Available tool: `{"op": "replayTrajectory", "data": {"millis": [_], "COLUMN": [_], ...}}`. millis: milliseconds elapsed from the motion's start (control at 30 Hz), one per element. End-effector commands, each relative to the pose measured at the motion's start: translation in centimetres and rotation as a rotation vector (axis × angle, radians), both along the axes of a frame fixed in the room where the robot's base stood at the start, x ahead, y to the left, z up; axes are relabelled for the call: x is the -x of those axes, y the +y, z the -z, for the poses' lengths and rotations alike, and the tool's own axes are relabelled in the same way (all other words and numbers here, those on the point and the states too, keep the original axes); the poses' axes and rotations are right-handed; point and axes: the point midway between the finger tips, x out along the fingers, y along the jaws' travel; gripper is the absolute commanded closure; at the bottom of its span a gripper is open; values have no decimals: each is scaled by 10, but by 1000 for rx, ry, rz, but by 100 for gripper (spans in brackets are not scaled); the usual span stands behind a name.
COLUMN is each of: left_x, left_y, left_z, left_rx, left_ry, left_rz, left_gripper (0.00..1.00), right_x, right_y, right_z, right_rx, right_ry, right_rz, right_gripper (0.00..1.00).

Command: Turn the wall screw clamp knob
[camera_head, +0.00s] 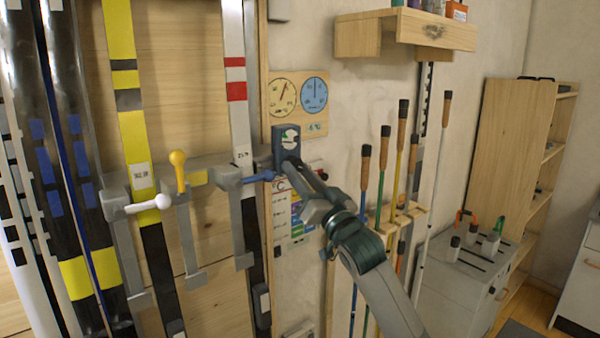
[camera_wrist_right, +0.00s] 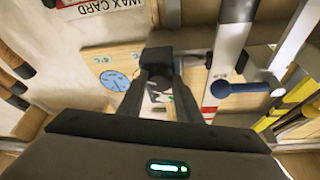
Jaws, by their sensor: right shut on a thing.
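A dark blue-grey wall clamp body (camera_head: 286,139) with a pale label is mounted at the edge of the wooden panel, and it shows as a dark block in the right wrist view (camera_wrist_right: 157,61). My right gripper (camera_head: 286,166) is at its lower front. In the right wrist view its two fingers (camera_wrist_right: 161,84) close around a small dark round knob (camera_wrist_right: 160,77) in front of the block. The fingers partly hide the knob in the head view. My left gripper is in neither view.
Just left are ski-vise handles: blue (camera_head: 259,177), yellow (camera_head: 179,170) and white (camera_head: 152,204). The blue handle is close to my right gripper. Two dials (camera_head: 298,98) hang behind. A wooden shelf (camera_head: 440,32) is above right, with several upright poles (camera_head: 384,165) below.

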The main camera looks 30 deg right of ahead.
Motion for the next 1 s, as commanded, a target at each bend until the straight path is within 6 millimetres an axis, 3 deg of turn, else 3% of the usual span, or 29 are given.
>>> {"op": "replayTrajectory", "data": {"millis": [100, 133, 200, 667, 1000], "left_x": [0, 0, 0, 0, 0], "left_y": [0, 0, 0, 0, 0], "left_z": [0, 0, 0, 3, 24], "left_rx": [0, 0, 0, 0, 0], "left_ry": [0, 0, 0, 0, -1], "left_rz": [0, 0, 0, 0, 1], "left_gripper": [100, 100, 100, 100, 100], "right_x": [0, 0, 0, 5, 44], "right_y": [0, 0, 0, 0, 1], "right_z": [-1, -1, -1, 2, 22], "right_rx": [1, 1, 2, 2, 3], "right_ry": [-3, -3, -3, -2, -1], "right_rz": [0, 0, 1, 0, 0], "right_gripper": [91, 66, 50, 50, 50]}}
